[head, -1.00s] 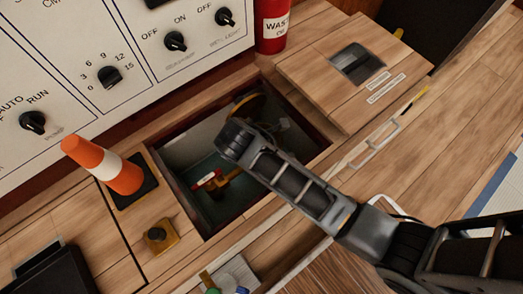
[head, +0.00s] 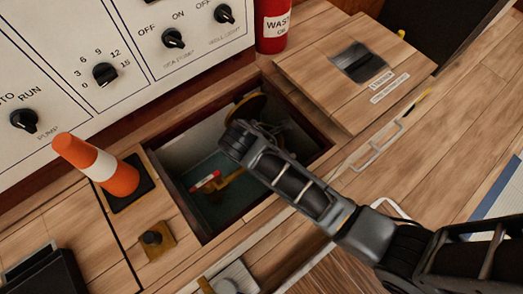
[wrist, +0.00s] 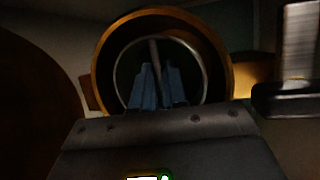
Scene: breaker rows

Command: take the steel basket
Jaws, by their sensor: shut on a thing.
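In the wrist view, the steel basket (wrist: 118,72) shows as a thin grey ring with a dark inside, within a round brass housing (wrist: 222,50). A thin steel bar, apparently its handle, crosses the opening upright. My gripper (wrist: 155,75) is shut at the lower end of this bar; the exact contact is dark and hard to see. In the head view my arm reaches down into an open floor hatch (head: 325,140), where the housing's brass rim (head: 250,104) shows behind my wrist. The fingers and the basket are hidden there.
The hatch has wooden edges close around my arm. A yellow lever with a red-and-white tag (head: 205,182) sits inside, left of my wrist. The lifted hatch cover (head: 310,75) lies at right.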

